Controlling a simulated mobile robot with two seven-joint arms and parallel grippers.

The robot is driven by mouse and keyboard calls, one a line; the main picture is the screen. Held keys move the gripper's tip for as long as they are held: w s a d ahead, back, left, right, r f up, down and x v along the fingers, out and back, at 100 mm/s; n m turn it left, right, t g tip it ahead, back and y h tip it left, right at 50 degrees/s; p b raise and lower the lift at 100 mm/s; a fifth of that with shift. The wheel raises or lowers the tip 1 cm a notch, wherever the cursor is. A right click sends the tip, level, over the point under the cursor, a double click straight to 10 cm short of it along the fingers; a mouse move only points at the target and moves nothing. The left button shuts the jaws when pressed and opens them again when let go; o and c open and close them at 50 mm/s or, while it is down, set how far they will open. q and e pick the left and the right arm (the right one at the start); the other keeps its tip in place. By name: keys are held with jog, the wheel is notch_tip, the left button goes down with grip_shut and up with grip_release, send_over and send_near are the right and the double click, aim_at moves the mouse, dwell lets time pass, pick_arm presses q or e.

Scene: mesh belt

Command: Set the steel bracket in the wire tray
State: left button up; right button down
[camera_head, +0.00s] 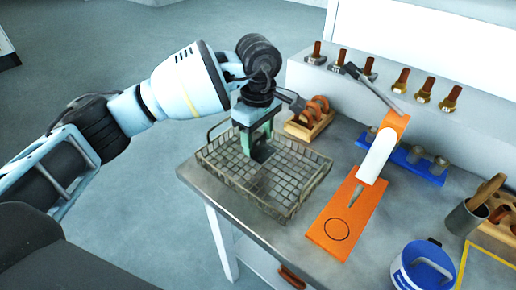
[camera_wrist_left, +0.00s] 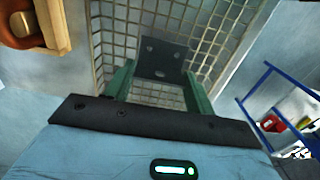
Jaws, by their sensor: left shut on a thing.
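The wire tray (camera_head: 291,212) is a rectangular mesh basket near the left end of the grey bench. Its mesh also fills much of the left wrist view (camera_wrist_left: 108,30). My left gripper (camera_head: 257,143), with green fingers, points down into the tray area. It is shut on the steel bracket (camera_head: 262,153), a dark plate. In the left wrist view the bracket (camera_wrist_left: 163,58) shows holes and sits between the fingertips, in front of the mesh. I cannot tell whether the bracket touches the tray floor. My right gripper is not in view.
A wooden holder with copper rings (camera_head: 309,122) stands just behind the tray. To the right are an orange board (camera_head: 329,234) with a white cylinder (camera_head: 377,156), a blue rack (camera_head: 430,172) and a blue-white tub (camera_head: 421,268). Bolts line the rear ledge.

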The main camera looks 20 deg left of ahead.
aim_at(258, 151)
pick_arm(q)
jog(key=shift+f, duration=1.9)
jog(key=shift+f, duration=0.15)
jog(key=o, duration=1.1)
jog(key=shift+c, duration=0.2)
